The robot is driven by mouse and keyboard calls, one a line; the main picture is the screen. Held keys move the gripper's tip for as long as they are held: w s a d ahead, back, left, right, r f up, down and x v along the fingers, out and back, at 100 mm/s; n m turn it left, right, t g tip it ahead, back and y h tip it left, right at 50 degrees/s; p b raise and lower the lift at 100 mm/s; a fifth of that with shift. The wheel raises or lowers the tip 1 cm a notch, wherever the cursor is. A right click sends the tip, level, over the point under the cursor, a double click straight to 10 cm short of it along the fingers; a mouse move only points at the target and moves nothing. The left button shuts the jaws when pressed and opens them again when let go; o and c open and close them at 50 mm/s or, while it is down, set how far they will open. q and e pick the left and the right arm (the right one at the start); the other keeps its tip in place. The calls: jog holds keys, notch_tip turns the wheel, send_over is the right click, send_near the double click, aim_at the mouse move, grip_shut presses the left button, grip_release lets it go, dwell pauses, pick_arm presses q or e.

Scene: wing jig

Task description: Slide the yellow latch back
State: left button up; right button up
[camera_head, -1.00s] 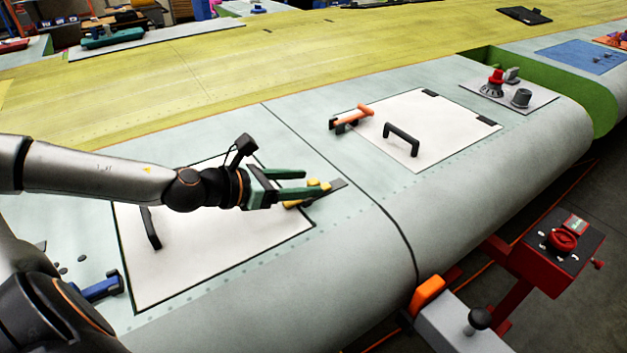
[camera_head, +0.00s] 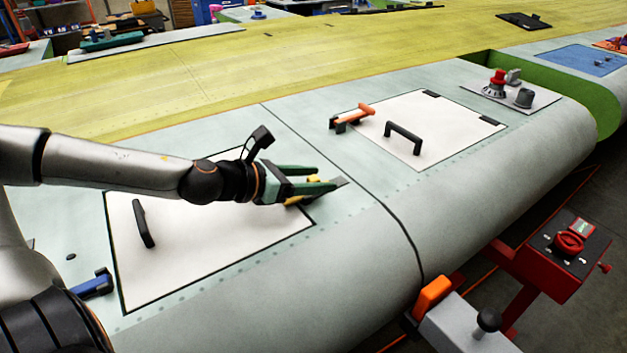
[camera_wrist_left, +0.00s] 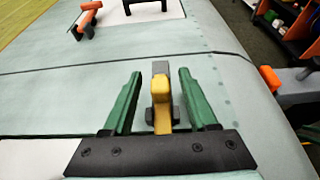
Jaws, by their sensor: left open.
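The yellow latch (camera_head: 314,179) sits at the right edge of the left white panel (camera_head: 200,245), on a grey strip. It is partly hidden by my left gripper (camera_head: 326,178) in the head view. In the left wrist view the yellow latch (camera_wrist_left: 161,98) stands between the two green fingers of my left gripper (camera_wrist_left: 154,92). The fingers are open, one on each side, with a visible gap to the latch on both sides. My right gripper is not in view.
A black handle (camera_head: 143,222) and a blue latch (camera_head: 94,285) are on the left panel's side. A red control box (camera_head: 565,250) stands below the wing's front edge.

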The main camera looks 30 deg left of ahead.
pick_arm(q)
grip_shut()
dwell(0.5)
dwell(0.9)
